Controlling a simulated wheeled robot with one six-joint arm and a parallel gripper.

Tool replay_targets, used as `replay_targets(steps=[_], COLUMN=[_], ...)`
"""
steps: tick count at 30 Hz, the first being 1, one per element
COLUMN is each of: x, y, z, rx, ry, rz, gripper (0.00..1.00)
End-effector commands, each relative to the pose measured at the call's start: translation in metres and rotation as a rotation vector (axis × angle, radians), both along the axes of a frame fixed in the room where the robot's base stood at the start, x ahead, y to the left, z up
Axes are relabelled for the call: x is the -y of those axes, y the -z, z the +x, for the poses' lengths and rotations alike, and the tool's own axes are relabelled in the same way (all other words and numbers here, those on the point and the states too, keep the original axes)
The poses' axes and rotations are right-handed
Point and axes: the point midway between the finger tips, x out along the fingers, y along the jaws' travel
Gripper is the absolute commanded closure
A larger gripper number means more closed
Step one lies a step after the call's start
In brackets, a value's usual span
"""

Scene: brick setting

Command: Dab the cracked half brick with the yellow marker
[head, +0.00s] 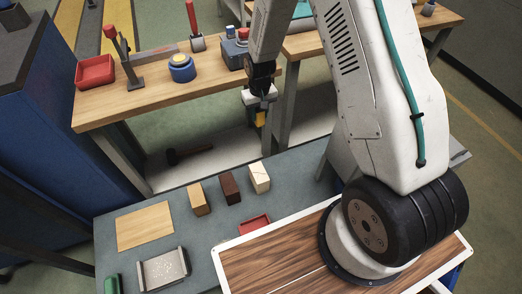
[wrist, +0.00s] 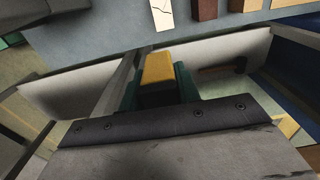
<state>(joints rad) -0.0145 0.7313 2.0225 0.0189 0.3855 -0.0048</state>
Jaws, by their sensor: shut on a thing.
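The cream brick (head: 259,177) with a thin dark crack line stands on the grey-blue bench top, at the right end of a row of three. In the wrist view the cream brick (wrist: 162,14) is at the top edge, partly cut off, with the crack line showing. My gripper (head: 260,112) is shut on the yellow marker (head: 261,119), whose yellow end points down. In the wrist view the marker (wrist: 157,68) sits between dark green fingers. The gripper is behind and above the brick, apart from it.
A brown brick (head: 229,187) and a tan brick (head: 198,198) stand left of the cream one. A red tray (head: 254,224), wooden board (head: 144,226) and metal plate (head: 164,269) lie on the bench. A wooden table (head: 140,97) with tools stands behind; a dark hammer (head: 188,154) lies below it.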

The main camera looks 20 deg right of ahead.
Motion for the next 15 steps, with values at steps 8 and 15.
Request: replay_targets(steps=[8,15], x=[-0.013,-0.019], y=[0.14,0.205], z=[-0.015,-0.031], rx=[-0.011,-0.003], ry=[0.003,0.003], rz=[0.002,-0.001], gripper=[0.82,0.82])
